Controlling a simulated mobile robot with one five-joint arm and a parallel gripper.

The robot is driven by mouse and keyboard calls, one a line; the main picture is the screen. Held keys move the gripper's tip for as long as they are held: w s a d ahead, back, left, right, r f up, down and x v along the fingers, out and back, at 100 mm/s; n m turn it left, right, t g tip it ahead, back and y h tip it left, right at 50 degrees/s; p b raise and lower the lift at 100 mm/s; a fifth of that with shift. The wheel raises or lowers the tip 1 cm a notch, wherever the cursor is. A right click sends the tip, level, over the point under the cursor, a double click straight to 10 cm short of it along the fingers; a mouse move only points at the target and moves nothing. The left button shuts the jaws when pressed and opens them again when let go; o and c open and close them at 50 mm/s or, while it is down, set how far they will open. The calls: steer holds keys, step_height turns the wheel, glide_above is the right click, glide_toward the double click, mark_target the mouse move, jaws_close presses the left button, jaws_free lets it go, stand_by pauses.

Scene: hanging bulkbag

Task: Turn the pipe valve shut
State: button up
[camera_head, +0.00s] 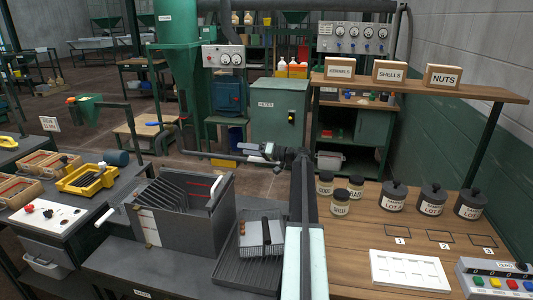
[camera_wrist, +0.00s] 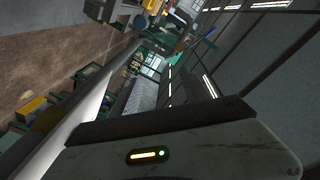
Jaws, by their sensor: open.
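My gripper (camera_head: 250,148) is small in the head view, held out over the gap behind the front benches. It looks open and empty, apart from any object. A dark grey horizontal pipe or bar (camera_head: 212,155) lies just left of and below it; I cannot tell how far apart they are. The wrist view is strongly tilted. It shows a long pale bar at the left, the brown floor and distant benches, with no valve recognisable close up.
A green hopper (camera_head: 179,50) and a green filter cabinet (camera_head: 279,112) stand behind. A grey slotted box (camera_head: 172,207) and wire basket (camera_head: 262,236) sit on the front bench. A wooden bench with lot jars (camera_head: 432,200) is at right. Brown floor shows between benches.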

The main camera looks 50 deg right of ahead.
steer(key=s+d+f+m+t+h+b, duration=0.15)
steer(key=s+d+m+h, duration=0.35)
steer(key=m, duration=1.2)
steer(key=s+d+f+m+h+b, duration=0.2)
steer(key=s+m+h, duration=0.35)
steer(key=m, duration=1.15)
steer(key=shift+h, duration=0.25)
steer(key=w, duration=0.2)
steer(key=w+d, duration=0.1)
steer(key=w, duration=0.5)
steer(key=shift+d+f, duration=0.15)
steer(key=shift+d, duration=0.2)
steer(key=shift+s, duration=0.1)
steer(key=shift+c, duration=0.3)
jaws_close()
steer(key=shift+d+n+t+y, duration=0.25)
steer(key=shift+n+y, duration=0.35)
steer(key=shift+y, duration=0.2)
steer(key=n+y, duration=0.1)
steer(key=y, duration=0.1)
steer(key=shift+n+y, duration=0.3)
steer(key=shift+a+n+y, duration=0.25)
steer(key=shift+n+y, duration=0.05)
steer(key=shift+y, duration=0.1)
